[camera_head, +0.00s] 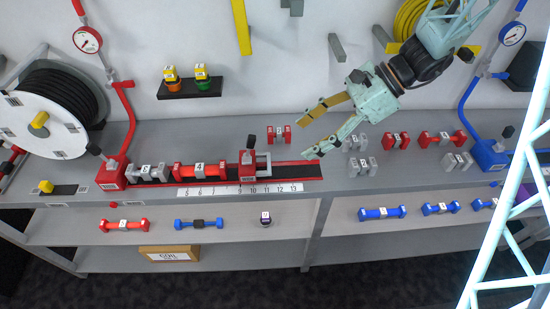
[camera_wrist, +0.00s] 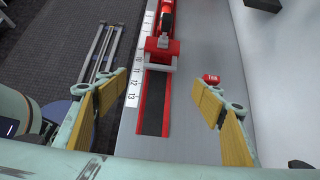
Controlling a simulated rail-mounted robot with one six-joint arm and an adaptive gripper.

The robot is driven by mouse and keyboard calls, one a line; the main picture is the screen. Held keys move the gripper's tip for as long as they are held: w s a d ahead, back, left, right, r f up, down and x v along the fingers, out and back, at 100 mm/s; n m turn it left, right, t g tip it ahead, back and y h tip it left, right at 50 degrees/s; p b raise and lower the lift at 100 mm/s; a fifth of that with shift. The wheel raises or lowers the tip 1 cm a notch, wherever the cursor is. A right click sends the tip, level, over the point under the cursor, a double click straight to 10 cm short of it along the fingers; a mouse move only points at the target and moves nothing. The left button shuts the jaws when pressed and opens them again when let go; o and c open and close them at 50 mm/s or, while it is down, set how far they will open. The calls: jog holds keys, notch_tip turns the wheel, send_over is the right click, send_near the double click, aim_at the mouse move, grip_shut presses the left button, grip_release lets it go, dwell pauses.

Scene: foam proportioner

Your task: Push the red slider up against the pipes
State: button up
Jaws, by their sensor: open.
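The red slider (camera_head: 250,165) sits on a black track with red edges (camera_head: 295,171), near marks 9 to 10 of the white scale (camera_head: 240,188). It has a dark upright handle and a grey frame at its right end. The slider also shows in the wrist view (camera_wrist: 160,52). Left of it lie a red pipe labelled 4 (camera_head: 199,170) and a grey pipe (camera_head: 150,172), in line towards the red valve block (camera_head: 112,175). My gripper (camera_head: 308,137) is open and empty, above the track's right end. In the wrist view its fingers (camera_wrist: 168,120) straddle the empty track end.
A small red pipe (camera_head: 279,133) stands behind the track. Grey pipes (camera_head: 358,166) and red pipes (camera_head: 440,139) lie on the bench to the right. A hose reel (camera_head: 45,115) is at the left. The track right of the slider is clear.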

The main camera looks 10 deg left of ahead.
aim_at(269, 162)
jog(key=b+x, duration=0.2)
jog(key=x, duration=1)
jog(key=shift+a+f+b, duration=0.25)
jog(key=shift+f+b, duration=0.1)
jog(key=shift+b, duration=0.05)
jog(key=shift+c, duration=0.5)
jog(key=c, duration=1.1)
jog(key=shift+o, duration=0.2)
jog(key=shift+a, duration=0.1)
